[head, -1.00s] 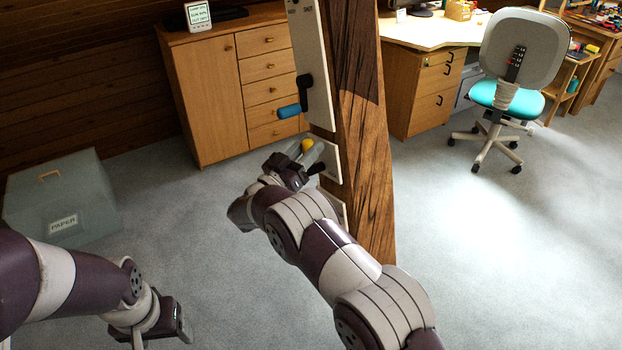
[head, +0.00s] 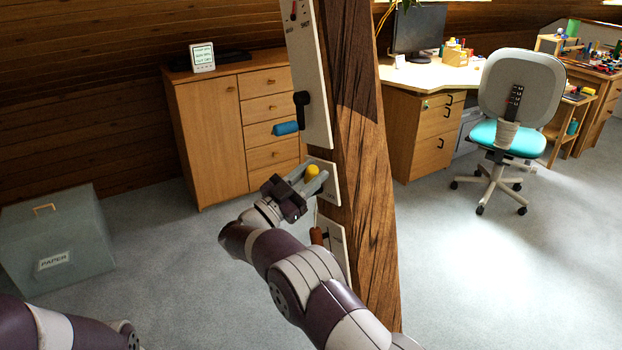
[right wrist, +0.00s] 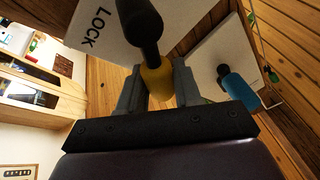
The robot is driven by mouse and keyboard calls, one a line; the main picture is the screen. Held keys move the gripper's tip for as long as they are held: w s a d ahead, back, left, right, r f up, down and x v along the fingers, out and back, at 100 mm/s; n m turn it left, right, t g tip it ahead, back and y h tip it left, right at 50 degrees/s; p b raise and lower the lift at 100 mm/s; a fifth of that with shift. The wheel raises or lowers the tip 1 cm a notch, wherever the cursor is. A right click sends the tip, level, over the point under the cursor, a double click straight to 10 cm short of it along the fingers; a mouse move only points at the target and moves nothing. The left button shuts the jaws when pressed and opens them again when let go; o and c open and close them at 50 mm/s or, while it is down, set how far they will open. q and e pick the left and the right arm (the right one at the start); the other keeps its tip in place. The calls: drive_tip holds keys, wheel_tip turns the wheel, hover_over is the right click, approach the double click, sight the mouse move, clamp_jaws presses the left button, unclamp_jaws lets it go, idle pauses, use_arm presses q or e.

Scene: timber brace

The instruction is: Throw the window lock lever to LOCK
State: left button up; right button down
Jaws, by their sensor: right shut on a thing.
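The lever with a yellow grip (head: 312,172) sits on a white plate (head: 329,190) on the side of the timber post. My right gripper (head: 304,180) is at this grip. In the right wrist view the yellow grip (right wrist: 157,82) is between the two fingers of my right gripper (right wrist: 158,72), which is shut on it. The lever's black arm (right wrist: 141,22) runs from the grip toward the top edge. The word LOCK is printed on the white plate (right wrist: 110,35) to its left. My left gripper is out of view; only part of that arm shows at the lower left.
A blue-handled lever (head: 286,128) is on a plate above, and a brown-handled one (head: 317,236) on a plate below. The timber post (head: 358,200) rises behind them. A drawer cabinet (head: 215,130), a grey paper box (head: 58,245) and an office chair (head: 515,110) stand farther off.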

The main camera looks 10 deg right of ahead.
drive_tip(key=shift+f, duration=0.1)
drive_tip(key=c, duration=1.1)
unclamp_jaws()
drive_tip(key=shift+c, duration=0.2)
drive_tip(key=shift+a, duration=0.1)
drive_tip(key=v, duration=1.2)
drive_tip(key=shift+s+a+b, duration=0.25)
drive_tip(key=shift+b, duration=0.05)
